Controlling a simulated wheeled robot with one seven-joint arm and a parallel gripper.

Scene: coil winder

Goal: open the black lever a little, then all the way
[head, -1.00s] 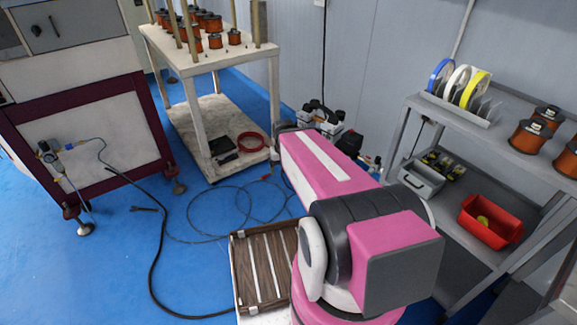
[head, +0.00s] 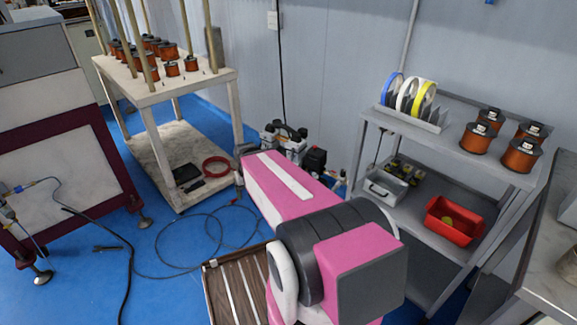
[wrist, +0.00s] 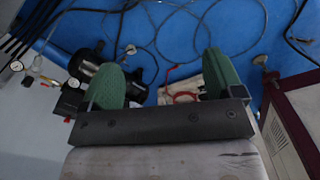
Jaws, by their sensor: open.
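I cannot make out the black lever for certain in either view. In the head view, a small valve fitting with a hose (head: 12,198) is at the left edge, on the maroon-framed machine; it is too small to tell a lever on it. My gripper (wrist: 162,82) shows in the wrist view with its two green fingers wide apart and nothing between them. Beyond the fingers are dark pump-like equipment (wrist: 97,70) and a gauge (wrist: 75,83) on the left. In the head view my pink arm hides the gripper.
A white trolley (head: 185,88) with copper spools stands behind. A grey shelf (head: 455,155) with tape reels and a red bin (head: 454,220) stands at right. The maroon-framed machine (head: 62,165) is at left. Hoses (head: 180,265) lie on the blue floor; a wooden slatted piece (head: 238,285) is near my arm.

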